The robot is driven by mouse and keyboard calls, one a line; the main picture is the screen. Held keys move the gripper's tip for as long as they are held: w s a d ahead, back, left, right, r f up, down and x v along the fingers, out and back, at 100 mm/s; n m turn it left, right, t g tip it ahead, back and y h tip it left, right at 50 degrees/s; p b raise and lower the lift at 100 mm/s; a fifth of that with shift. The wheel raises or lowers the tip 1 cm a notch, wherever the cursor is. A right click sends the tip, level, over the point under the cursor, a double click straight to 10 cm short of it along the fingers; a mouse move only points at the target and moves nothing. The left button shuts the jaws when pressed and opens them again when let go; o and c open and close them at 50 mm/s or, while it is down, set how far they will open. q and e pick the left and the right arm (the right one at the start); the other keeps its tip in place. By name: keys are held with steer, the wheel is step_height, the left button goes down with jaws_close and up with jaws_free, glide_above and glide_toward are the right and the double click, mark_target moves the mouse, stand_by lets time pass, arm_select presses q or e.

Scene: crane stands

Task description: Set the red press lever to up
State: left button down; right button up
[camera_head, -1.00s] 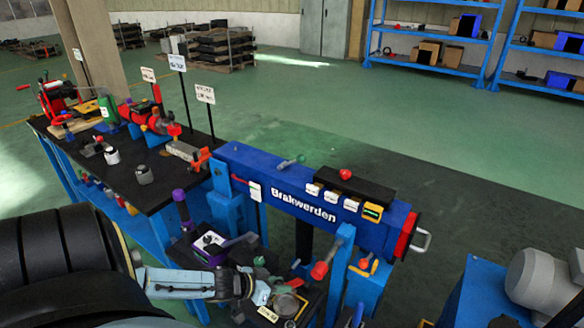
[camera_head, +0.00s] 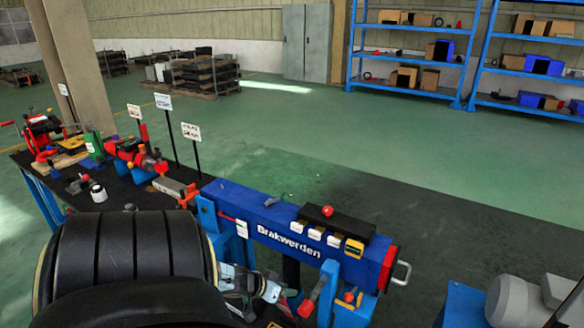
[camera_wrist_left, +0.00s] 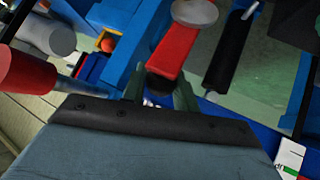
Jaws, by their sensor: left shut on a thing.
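My left gripper (camera_head: 277,292) is low in the head view, in front of the blue "Brakwerden" press body. In the left wrist view its two fingers (camera_wrist_left: 160,97) close around the dark near end of a red flat lever (camera_wrist_left: 177,45). This looks like the red press lever; a grey round piece sits at its far end. A separate red cylindrical grip (camera_wrist_left: 25,72) on a metal rod is left of the fingers; it seems to match the red-handled lever (camera_head: 307,307) in the head view. My right gripper is out of view.
The blue press body (camera_head: 285,228) has a red-knobbed black box (camera_head: 338,220) on top. A black-topped bench (camera_head: 125,193) with tools stands to the left. A grey motor (camera_head: 525,302) is at the lower right. Open green floor lies behind.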

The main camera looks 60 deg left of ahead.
arm_select(q)
steer(key=shift+w+a+r, duration=0.15)
steer(key=shift+w+a, duration=0.1)
steer(key=shift+a, duration=0.05)
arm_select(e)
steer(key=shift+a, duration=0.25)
arm_select(q)
steer(key=c, duration=1.1)
jaws_free()
steer(key=shift+c, duration=0.2)
steer(key=shift+s+d, duration=0.1)
steer(key=shift+s, duration=0.05)
steer(key=shift+s, duration=0.15)
steer(key=p+v, duration=0.5)
steer(key=v, duration=0.7)
steer(key=shift+s+r, duration=0.25)
steer(key=shift+r, duration=0.1)
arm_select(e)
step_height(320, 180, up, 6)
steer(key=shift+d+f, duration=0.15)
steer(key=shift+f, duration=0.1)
